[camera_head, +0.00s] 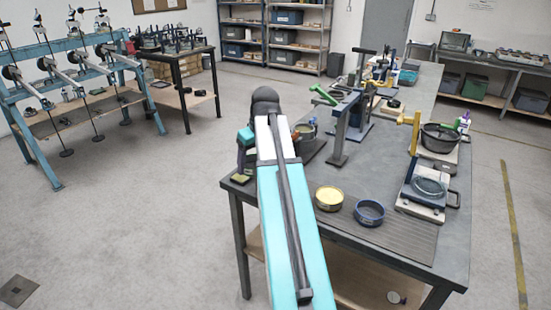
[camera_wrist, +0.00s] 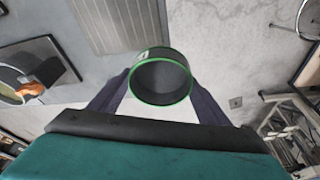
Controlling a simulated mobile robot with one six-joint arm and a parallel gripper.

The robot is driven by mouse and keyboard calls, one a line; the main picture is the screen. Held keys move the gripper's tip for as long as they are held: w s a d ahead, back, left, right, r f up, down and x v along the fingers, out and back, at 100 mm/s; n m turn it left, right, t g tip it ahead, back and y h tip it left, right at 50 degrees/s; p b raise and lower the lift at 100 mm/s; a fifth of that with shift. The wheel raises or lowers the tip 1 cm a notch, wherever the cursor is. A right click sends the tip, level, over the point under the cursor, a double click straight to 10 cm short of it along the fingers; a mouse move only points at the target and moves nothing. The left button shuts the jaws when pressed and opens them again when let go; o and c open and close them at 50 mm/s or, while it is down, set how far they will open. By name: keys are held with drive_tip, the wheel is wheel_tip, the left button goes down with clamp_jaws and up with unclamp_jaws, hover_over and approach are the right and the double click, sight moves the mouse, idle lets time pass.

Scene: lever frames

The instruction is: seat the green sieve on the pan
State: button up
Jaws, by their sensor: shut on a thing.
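The green sieve (camera_wrist: 162,80), a short dark cylinder with green rims, is between the two dark fingers of my gripper (camera_wrist: 160,92) in the wrist view. The fingers are shut on it from both sides. In the head view my gripper (camera_head: 243,160) is at the left edge of the workbench, largely hidden behind my arm. A round pan (camera_head: 307,128) appears to stand on a dark base right of my gripper. What looks like the same pan (camera_wrist: 9,84) is cut by the left edge of the wrist view, apart from the sieve.
A post stand (camera_head: 340,135) rises right of the pan. A balance (camera_head: 428,192) is farther right. Floor is open left of the bench.

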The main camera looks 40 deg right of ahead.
drive_tip(key=w+a, duration=0.2)
drive_tip(key=a, duration=1.5)
drive_tip(key=w+a, duration=0.3)
drive_tip(key=a, duration=1.5)
drive_tip(key=shift+w+a+f+n, duration=0.2)
drive_tip(key=shift+f+n, duration=0.05)
drive_tip(key=shift+n, duration=0.15)
drive_tip(key=shift+a, duration=0.1)
